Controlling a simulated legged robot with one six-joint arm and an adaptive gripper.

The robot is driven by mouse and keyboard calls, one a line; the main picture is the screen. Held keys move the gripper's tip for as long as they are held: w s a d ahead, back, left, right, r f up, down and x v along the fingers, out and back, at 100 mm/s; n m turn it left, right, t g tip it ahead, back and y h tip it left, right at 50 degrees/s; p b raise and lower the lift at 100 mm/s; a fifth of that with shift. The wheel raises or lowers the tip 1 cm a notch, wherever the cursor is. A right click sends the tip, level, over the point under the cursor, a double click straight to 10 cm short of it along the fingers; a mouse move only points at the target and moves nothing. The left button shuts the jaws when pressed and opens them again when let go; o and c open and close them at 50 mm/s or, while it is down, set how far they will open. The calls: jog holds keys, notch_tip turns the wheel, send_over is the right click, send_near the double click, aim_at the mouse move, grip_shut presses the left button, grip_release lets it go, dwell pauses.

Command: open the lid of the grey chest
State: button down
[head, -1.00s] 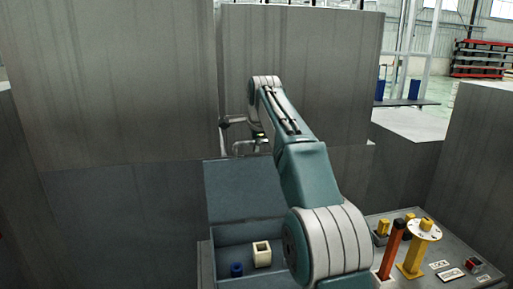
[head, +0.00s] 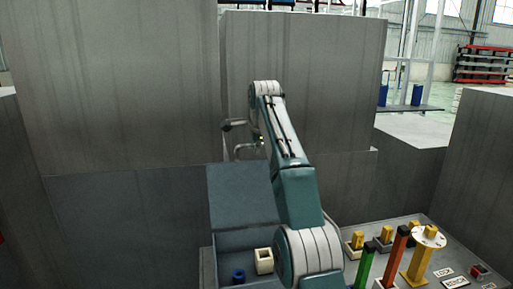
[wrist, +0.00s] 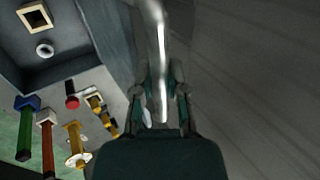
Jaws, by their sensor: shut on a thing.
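The grey chest (head: 208,265) is open, and its inside shows in the head view and at the upper left of the wrist view. Its lid (head: 240,195) stands raised, tilted up at the back of the chest. A shiny metal handle bar (wrist: 158,50) runs between the fingers of my gripper (wrist: 160,92) in the wrist view. My gripper is shut on this bar. In the head view a curved metal piece (head: 236,125) shows above the lid, while my arm hides much of the gripper.
To the right is a panel with an orange post (head: 396,255), a green post (head: 365,267) and a yellow post with a disc (head: 416,258). Tall grey walls (head: 115,85) stand behind.

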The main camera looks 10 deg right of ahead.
jog(key=c, duration=0.6)
grip_release()
jog(key=shift+a, duration=0.1)
jog(key=shift+c, duration=0.2)
jog(key=shift+s, duration=0.1)
